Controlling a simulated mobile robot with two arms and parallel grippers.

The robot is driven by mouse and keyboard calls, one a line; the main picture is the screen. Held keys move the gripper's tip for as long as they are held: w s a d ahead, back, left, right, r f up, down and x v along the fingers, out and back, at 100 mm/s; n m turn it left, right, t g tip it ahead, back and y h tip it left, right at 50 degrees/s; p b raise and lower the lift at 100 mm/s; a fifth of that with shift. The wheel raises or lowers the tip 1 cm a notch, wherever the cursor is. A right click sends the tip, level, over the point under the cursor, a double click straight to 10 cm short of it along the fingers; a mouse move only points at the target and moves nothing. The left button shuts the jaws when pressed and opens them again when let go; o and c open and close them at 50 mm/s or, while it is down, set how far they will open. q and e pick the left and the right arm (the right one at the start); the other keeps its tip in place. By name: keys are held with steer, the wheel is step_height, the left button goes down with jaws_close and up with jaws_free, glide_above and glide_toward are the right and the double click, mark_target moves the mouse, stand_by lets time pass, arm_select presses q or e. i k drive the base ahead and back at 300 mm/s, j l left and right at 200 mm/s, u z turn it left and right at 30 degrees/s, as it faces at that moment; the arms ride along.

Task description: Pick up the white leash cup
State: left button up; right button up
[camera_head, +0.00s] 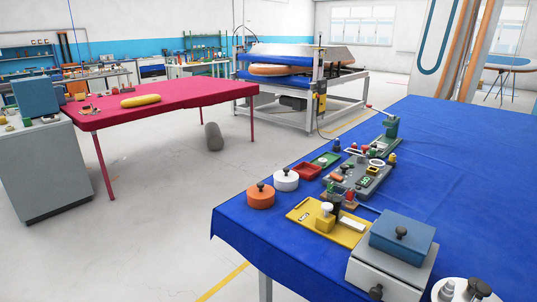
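A white round cup-like piece with a dark knob on top (286,182) stands upright near the left edge of the blue-covered table (455,140). It matches the white leash cup best. An orange piece of the same form (260,198) stands just in front of it to the left, close beside it. Neither of my grippers is in the head view, so whether they are open or shut is hidden.
A red tray (306,171), yellow board (310,228), grey fixture (345,178) and blue-lidded grey box (400,241) crowd nearby. A white round item (462,291) is cut off bottom right. The blue table's right side is clear. A red table (185,98) stands left.

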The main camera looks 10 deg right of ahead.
mark_target(322, 162)
steer(key=i+j+u, duration=0.35)
steer(key=i+u, duration=0.35)
steer(key=i, duration=0.15)
steer(key=i+u, duration=0.35)
steer(key=i+j+z, duration=0.1)
steer(key=i+z, duration=0.2)
steer(key=i, duration=0.2)
steer(key=i+j+z, duration=0.25)
steer(key=i, duration=0.2)
steer(key=l, duration=0.05)
